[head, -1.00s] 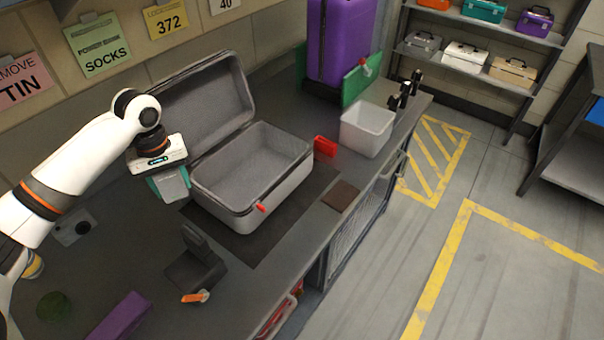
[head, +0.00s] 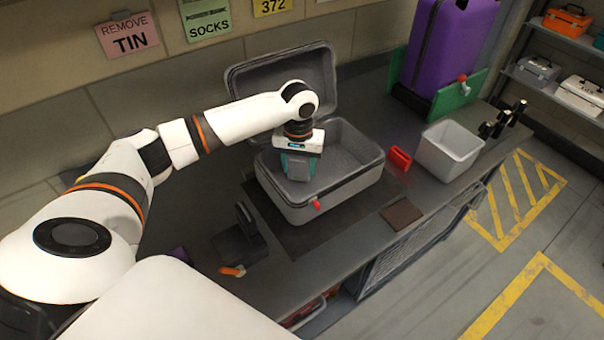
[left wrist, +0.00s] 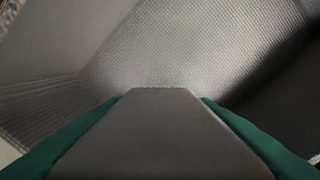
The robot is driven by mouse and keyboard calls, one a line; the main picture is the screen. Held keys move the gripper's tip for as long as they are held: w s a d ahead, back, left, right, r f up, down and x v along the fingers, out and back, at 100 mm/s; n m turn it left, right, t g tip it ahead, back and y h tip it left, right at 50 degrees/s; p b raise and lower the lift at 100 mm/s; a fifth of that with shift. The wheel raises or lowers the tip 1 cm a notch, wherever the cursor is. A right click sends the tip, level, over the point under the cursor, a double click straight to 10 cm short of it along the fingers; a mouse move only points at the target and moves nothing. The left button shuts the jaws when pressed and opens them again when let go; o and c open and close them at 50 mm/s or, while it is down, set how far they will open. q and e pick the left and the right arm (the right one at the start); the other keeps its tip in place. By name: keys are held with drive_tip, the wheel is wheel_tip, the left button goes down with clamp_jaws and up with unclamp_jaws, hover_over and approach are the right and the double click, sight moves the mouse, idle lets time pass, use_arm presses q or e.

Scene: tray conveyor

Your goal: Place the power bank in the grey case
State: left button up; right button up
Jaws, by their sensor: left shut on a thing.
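The grey case (head: 352,193) stands open on the bench, its lid (head: 262,82) raised at the back. My left gripper (head: 298,168) is over the left part of the case's opening. It is shut on the power bank (head: 300,169), a dark grey flat block that points down towards the case. In the left wrist view the power bank (left wrist: 165,135) lies between the green fingers, with the case's textured grey lining (left wrist: 200,45) beyond. I cannot tell whether the power bank touches the case floor. My right gripper is not in view.
A red object (head: 399,158), a white bin (head: 450,150) and a brown flat piece (head: 401,213) lie right of the case. A dark stand (head: 240,240) is in front. A purple suitcase (head: 450,45) stands behind, right.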

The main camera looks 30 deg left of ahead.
sight(299, 175)
use_arm(q)
drive_tip(key=shift+f, duration=1.9)
drive_tip(key=o, duration=1.1)
drive_tip(key=shift+f, duration=0.1)
drive_tip(key=shift+c, duration=0.2)
wheel_tip(299, 175, up, 12)
drive_tip(key=shift+r+b, duration=0.15)
drive_tip(key=shift+b, duration=0.2)
